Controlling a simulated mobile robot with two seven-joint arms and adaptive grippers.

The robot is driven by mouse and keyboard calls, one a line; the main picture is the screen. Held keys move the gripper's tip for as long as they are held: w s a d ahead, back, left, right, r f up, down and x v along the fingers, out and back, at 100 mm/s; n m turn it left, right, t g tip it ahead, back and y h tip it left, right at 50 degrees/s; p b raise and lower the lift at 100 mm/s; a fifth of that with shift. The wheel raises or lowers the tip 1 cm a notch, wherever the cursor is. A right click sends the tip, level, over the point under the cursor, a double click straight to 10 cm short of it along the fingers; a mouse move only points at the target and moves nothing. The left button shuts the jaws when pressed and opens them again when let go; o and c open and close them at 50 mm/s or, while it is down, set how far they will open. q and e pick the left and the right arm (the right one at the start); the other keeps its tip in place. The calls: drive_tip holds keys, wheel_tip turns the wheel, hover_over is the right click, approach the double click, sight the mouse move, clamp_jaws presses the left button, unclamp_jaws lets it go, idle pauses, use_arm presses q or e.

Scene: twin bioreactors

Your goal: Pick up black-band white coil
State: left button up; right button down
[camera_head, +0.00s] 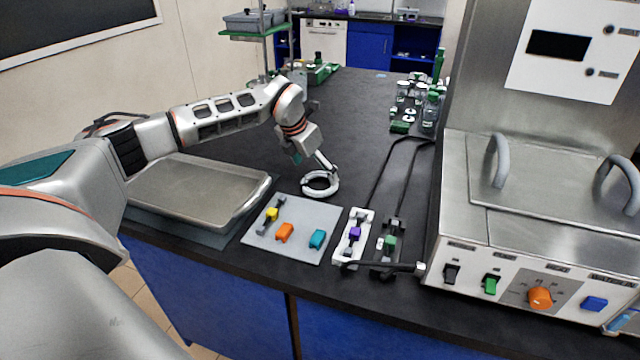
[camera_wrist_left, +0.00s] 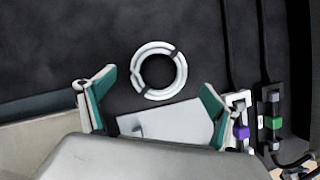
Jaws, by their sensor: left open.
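The white coil with black bands (camera_head: 321,190) lies on the dark bench top, just behind the grey mat. In the left wrist view the coil (camera_wrist_left: 140,82) is a ring with two dark bands, ahead of and between the fingertips. My left gripper (camera_head: 322,165) is over the coil's far side in the head view. In the left wrist view my left gripper (camera_wrist_left: 152,85) is open with nothing between its teal-padded fingers. Whether a finger touches the coil is unclear. My right gripper is not in view.
A metal tray (camera_head: 180,192) lies left of the coil. The grey mat (camera_head: 262,243) holds yellow, orange and teal pieces. Purple (camera_head: 354,233) and green (camera_head: 390,242) clamps with black tubes are to the right, beside a steel machine (camera_head: 530,215).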

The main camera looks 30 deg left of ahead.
sight(322, 185)
use_arm(q)
drive_tip(key=x, duration=0.4)
drive_tip(key=shift+f, duration=0.25)
drive_tip(key=shift+s, duration=0.1)
drive_tip(key=shift+c, duration=0.5)
drive_tip(key=c, duration=1.1)
drive_tip(key=shift+r, duration=0.1)
